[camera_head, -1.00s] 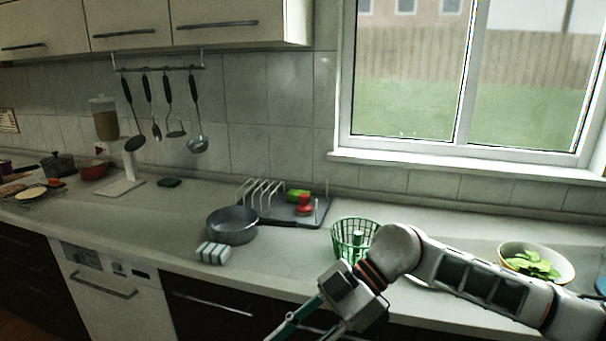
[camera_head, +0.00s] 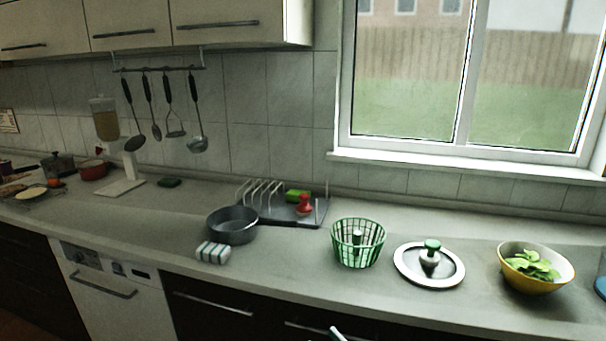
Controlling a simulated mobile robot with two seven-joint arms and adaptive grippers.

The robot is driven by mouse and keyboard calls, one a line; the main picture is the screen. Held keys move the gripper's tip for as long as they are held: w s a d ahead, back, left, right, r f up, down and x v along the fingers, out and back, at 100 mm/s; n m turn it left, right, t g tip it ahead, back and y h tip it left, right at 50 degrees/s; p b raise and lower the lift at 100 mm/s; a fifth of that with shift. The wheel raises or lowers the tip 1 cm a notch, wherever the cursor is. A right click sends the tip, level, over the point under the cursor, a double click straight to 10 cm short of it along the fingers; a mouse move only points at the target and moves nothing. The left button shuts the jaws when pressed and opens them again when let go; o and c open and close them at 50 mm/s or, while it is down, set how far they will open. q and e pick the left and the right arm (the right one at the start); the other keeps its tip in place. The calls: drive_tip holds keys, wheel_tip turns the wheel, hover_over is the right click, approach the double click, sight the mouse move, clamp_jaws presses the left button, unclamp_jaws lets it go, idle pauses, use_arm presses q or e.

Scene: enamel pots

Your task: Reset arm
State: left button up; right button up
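Only a small pale and teal tip of my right gripper (camera_head: 337,334) shows at the bottom edge of the head view. It is below the counter's front edge, apart from everything on the counter. The rest of it is out of the picture, so its opening and any hold are hidden. My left gripper is not in view.
On the counter (camera_head: 290,262) stand a grey pan (camera_head: 232,227), a striped cloth (camera_head: 213,253), a green basket (camera_head: 358,243), a white-rimmed lid (camera_head: 429,265) with a green knob, and a yellow bowl (camera_head: 535,268) of leaves. A dish rack (camera_head: 285,212) stands behind. Utensils hang at the upper left.

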drive_tip(key=s+d+f+m+g+h, duration=0.1)
drive_tip(key=s+d+f+g+h, duration=0.1)
drive_tip(key=s+d+f, duration=0.3)
drive_tip(key=s+d+f+m+g+h, duration=0.1)
drive_tip(key=s+d+f+h, duration=0.2)
drive_tip(key=f, duration=0.8)
drive_tip(key=s+d+f+g+h, duration=0.2)
drive_tip(key=s+d+f+h, duration=0.1)
drive_tip(key=s+d+f, duration=0.4)
drive_tip(key=shift+s+f+m+g+h, duration=0.3)
drive_tip(key=shift+s+f+m, duration=0.1)
drive_tip(key=shift+s+f, duration=0.45)
